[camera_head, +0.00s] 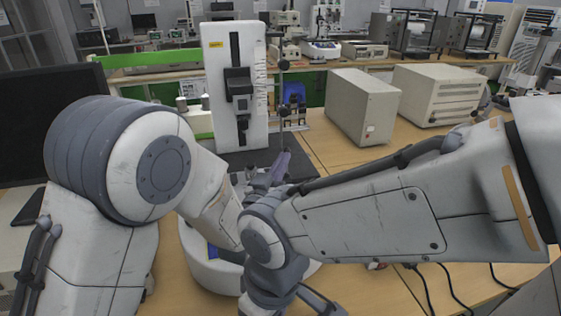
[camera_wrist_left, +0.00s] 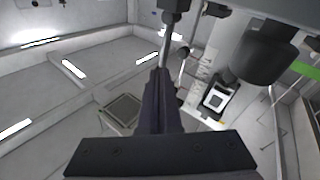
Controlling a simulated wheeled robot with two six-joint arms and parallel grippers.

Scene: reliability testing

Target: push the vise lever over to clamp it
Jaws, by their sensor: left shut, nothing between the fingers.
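A thin upright lever with a dark ball (camera_head: 283,64) on top stands right of the tester's white column in the head view. My left gripper (camera_head: 280,163) shows as narrow, dark purplish fingers near the lever's lower part. In the left wrist view the fingers (camera_wrist_left: 158,75) are shut and empty. A slim metal rod (camera_wrist_left: 165,46) with a dark end block (camera_wrist_left: 174,8) rises close by their tips; I cannot tell whether they touch. The vise body is mostly hidden behind my arms. My right gripper's jaws do not show.
Two boxy instruments, one beige-grey (camera_head: 362,105) and one wider (camera_head: 437,93), stand at right. A black monitor (camera_head: 45,120) is at left. My arm links cover the foreground.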

